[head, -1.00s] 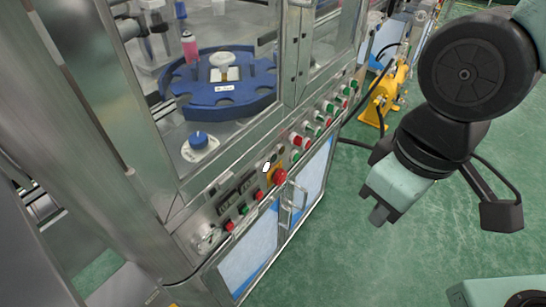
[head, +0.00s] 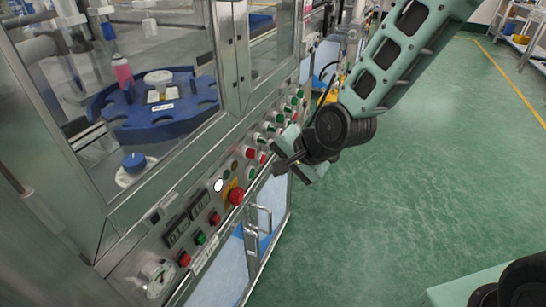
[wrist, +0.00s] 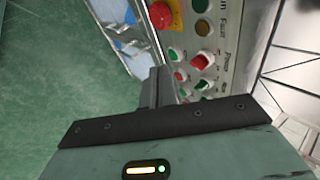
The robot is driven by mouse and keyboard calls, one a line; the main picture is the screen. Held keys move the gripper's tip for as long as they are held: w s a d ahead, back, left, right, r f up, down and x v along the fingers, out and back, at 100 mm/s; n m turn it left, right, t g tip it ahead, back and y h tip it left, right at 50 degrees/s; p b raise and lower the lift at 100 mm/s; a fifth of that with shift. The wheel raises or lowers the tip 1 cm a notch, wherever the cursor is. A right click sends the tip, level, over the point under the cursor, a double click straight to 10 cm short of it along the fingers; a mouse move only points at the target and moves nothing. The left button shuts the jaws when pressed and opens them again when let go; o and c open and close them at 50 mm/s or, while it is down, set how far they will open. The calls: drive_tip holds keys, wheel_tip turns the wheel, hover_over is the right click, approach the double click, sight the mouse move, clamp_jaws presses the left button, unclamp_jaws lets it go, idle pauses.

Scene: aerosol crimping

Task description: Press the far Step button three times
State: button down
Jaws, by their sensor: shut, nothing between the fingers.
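The machine's control panel carries several red and green buttons (head: 262,139) in a row that runs away from me along its sloped front. I cannot read a Step label, so I cannot tell which button is the far Step button. My gripper (head: 279,170) is shut and empty, in front of the middle of the panel, close to the red and green buttons. In the wrist view its fingers (wrist: 160,87) point at the panel beside a cluster of red and green buttons (wrist: 180,76). I cannot tell whether they touch; the gripper body hides part of the panel there.
A red emergency stop (head: 236,197) on a yellow plate stands out nearer to me, and also shows in the wrist view (wrist: 160,15). Metal door handles (head: 259,222) stick out below the panel. A blue round fixture (head: 150,115) is behind glass.

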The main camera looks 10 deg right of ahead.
drive_tip(key=w+d+f+m+t+h+b, duration=0.1)
drive_tip(key=w+d+f+m+t+b, duration=0.2)
drive_tip(key=m, duration=0.6)
drive_tip(key=w+d+f+m+t+h+b, duration=0.1)
drive_tip(key=w+d+f+m+t+b, duration=0.2)
drive_tip(key=w+d+f+m+t, duration=0.2)
drive_tip(key=w+d+f+m, duration=0.3)
drive_tip(key=w+d+m, duration=0.2)
drive_tip(key=w, duration=0.2)
drive_tip(key=shift+d+f+m+t+b, duration=0.25)
drive_tip(key=shift+f+m+t+b, duration=0.05)
drive_tip(key=shift+b, duration=0.1)
drive_tip(key=w+a, duration=0.5)
drive_tip(key=a, duration=0.2)
drive_tip(key=shift+w+a, duration=0.15)
drive_tip(key=shift+a, duration=0.05)
idle(0.8)
drive_tip(key=shift+w+a+b, duration=0.15)
drive_tip(key=shift+a+b, duration=0.05)
drive_tip(key=shift+b, duration=0.1)
